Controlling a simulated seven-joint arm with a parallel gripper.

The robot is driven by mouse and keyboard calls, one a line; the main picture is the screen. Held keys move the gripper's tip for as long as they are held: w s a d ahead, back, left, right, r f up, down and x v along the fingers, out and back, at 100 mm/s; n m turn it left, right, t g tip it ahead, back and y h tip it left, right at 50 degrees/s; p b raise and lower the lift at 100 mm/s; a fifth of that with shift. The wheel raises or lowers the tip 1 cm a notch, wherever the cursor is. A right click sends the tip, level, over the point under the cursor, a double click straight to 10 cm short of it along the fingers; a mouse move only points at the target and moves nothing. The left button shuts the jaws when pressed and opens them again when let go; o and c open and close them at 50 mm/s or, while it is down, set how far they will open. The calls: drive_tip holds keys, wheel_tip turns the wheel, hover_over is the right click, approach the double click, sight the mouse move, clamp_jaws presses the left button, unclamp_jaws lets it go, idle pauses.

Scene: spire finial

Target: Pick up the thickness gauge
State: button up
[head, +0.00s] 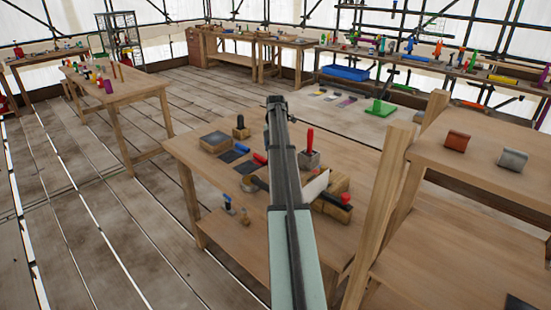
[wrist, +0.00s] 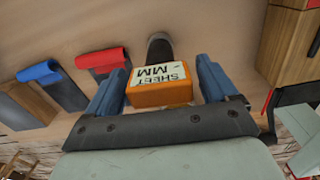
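An orange block with a white label reading "SHEET MM" (wrist: 160,86) lies between the fingers in the wrist view; I take it to be the thickness gauge. A dark rounded part shows just beyond it. My gripper (wrist: 164,78) has its two blue fingers on either side of the orange block. They are spread, with a narrow gap visible on each side, so it looks open around the block. Contact with the tabletop cannot be made out. In the head view the gauge and the fingers are hidden behind my arm.
The workbench (head: 370,165) holds a blue-handled tool (wrist: 38,70), a red-handled tool (wrist: 102,60) left of my gripper, and wooden blocks (wrist: 290,50) to the right. A red-handled upright tool (head: 310,140) stands near my arm. Wooden shelving (head: 480,150) rises at right.

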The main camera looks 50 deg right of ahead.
drive_tip(key=c, duration=1)
drive_tip(key=shift+r, duration=0.1)
